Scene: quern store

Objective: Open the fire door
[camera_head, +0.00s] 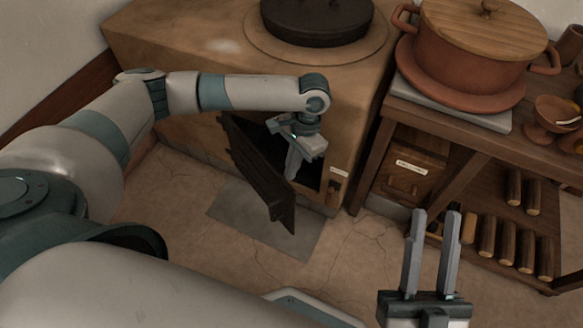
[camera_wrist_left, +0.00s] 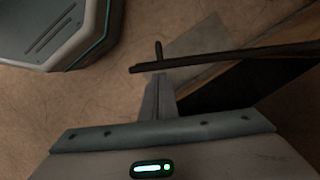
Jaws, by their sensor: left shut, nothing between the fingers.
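The fire door (camera_head: 262,175) is a dark panel on the front of the tan stove, and it stands swung out from the dark opening (camera_head: 312,172). In the left wrist view the door (camera_wrist_left: 235,60) is a thin dark bar seen edge-on, with a short handle (camera_wrist_left: 158,50) on its far side. My left gripper (camera_head: 293,170) is shut and empty, on the inner side of the door in front of the opening. Its fingertips (camera_wrist_left: 158,80) are close to the door's free end; I cannot tell if they touch. My right gripper (camera_head: 434,215) is open and empty at the lower right.
The stove (camera_head: 180,50) has a dark round lid (camera_head: 318,20) on top. At right, a wooden table holds a lidded clay pot (camera_head: 470,55), with a small drawer box (camera_head: 408,168) and several logs (camera_head: 487,237) below. A grey floor plate (camera_head: 265,225) lies under the door.

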